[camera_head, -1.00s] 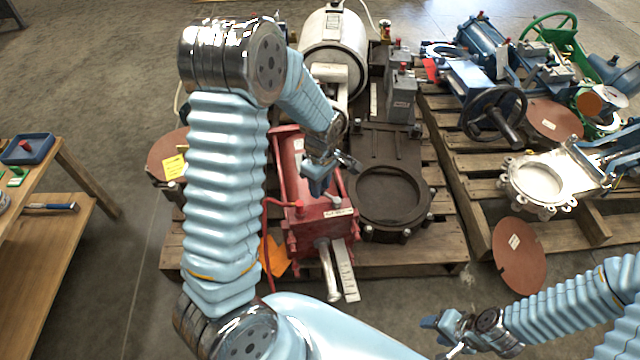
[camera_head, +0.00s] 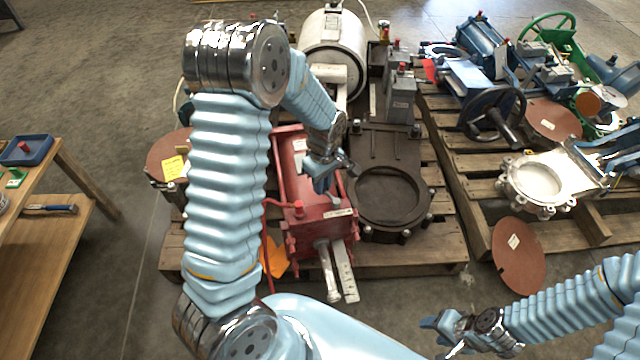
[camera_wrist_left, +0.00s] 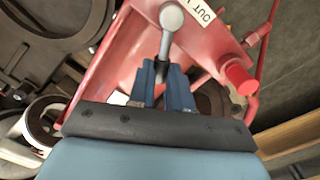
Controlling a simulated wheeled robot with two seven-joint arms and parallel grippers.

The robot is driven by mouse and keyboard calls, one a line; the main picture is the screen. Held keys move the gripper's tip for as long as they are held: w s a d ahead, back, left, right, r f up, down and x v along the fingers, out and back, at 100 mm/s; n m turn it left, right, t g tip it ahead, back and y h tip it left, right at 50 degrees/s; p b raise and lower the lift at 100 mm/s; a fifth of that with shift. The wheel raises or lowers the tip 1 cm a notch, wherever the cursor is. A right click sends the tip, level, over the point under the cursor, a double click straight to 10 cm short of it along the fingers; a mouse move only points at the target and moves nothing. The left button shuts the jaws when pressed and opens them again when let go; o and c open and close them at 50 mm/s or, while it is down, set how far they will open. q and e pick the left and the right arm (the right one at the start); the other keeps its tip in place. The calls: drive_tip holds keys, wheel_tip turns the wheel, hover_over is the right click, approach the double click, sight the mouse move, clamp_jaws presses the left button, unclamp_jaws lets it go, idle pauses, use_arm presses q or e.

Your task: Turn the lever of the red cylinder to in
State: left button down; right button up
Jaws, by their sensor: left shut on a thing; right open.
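The red cylinder (camera_head: 292,162) lies on a wooden pallet in the middle of the head view, partly covered by my left arm. It also fills much of the left wrist view (camera_wrist_left: 112,68). Its lever (camera_wrist_left: 168,40), with a grey ball knob, shows in the left wrist view. A white label (camera_wrist_left: 203,12) reading "OUT" is just right of the knob. My left gripper (camera_wrist_left: 168,80) is shut on the lever, its blue fingers either side of the dark shaft. In the head view the left gripper (camera_head: 325,184) is over the cylinder. My right gripper (camera_head: 438,328) is open and empty, low at right.
A dark flanged valve (camera_head: 388,192) stands close on the right of the cylinder. A red-capped fitting (camera_wrist_left: 238,78) and thin red pipe are beside the lever. A white tank (camera_head: 333,42) is behind. A workbench (camera_head: 62,185) stands at left.

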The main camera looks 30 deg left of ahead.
use_arm(q)
drive_tip(key=shift+w+d+m+b, duration=0.1)
drive_tip(key=shift+w+d+m, duration=0.65)
drive_tip(key=shift+m, duration=1.55)
drive_tip(key=shift+w+d+m+b, duration=0.15)
drive_tip(key=shift+w+d+m, duration=0.6)
drive_tip(key=shift+m, duration=1.55)
drive_tip(key=shift+w+d+m+b, duration=0.1)
drive_tip(key=shift+w+d+m, duration=0.25)
drive_tip(key=shift+d+m, duration=1.35)
drive_tip(key=shift+a+m, duration=0.6)
drive_tip(key=shift+m, duration=0.1)
drive_tip(key=c, duration=1.1)
unclamp_jaws()
drive_tip(key=shift+o, duration=0.2)
wheel_tip(320, 180, up, 14)
drive_tip(key=p, duration=0.1)
drive_tip(key=shift+d, duration=0.2)
